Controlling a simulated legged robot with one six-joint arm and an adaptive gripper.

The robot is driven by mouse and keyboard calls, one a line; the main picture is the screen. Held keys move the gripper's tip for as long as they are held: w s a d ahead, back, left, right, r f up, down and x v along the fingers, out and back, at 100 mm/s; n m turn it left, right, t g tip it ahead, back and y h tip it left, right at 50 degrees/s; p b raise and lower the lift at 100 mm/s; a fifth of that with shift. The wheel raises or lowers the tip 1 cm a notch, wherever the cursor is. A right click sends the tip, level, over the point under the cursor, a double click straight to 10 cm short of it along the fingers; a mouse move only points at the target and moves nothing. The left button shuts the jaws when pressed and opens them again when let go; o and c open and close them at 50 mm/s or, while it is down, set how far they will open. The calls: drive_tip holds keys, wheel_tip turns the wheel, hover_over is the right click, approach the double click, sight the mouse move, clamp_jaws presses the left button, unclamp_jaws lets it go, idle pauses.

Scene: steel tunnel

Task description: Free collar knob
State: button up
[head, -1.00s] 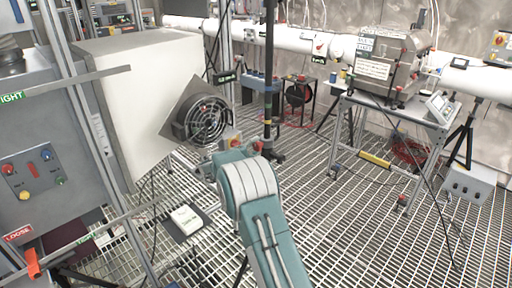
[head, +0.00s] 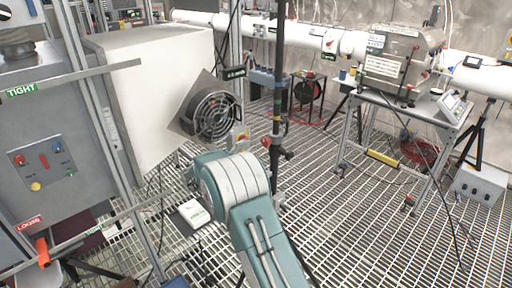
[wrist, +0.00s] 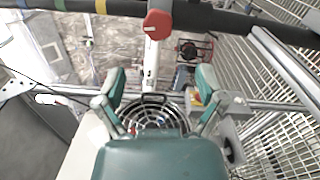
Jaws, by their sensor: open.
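The collar knob is a red knob (wrist: 158,24) with a small white mark in the wrist view. It sits on a dark pole (wrist: 220,16) that crosses the top of that view. In the head view the knob (head: 266,142) is a small red spot on the upright black pole (head: 279,75). My gripper (wrist: 162,80) has its two teal fingers spread apart, with nothing between them. The knob lies above the fingertips in the wrist view, apart from them. In the head view my arm's teal link hides most of the gripper.
A round fan grille (head: 211,115) on a white box (head: 150,85) stands left of the pole. A metal cart (head: 398,112) with equipment is at the right. A rail with TIGHT (head: 21,90) and LOOSE signs is at the left. The grated floor (head: 340,225) is open at lower right.

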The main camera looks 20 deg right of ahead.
drive_tip(key=v, duration=0.3)
idle(0.4)
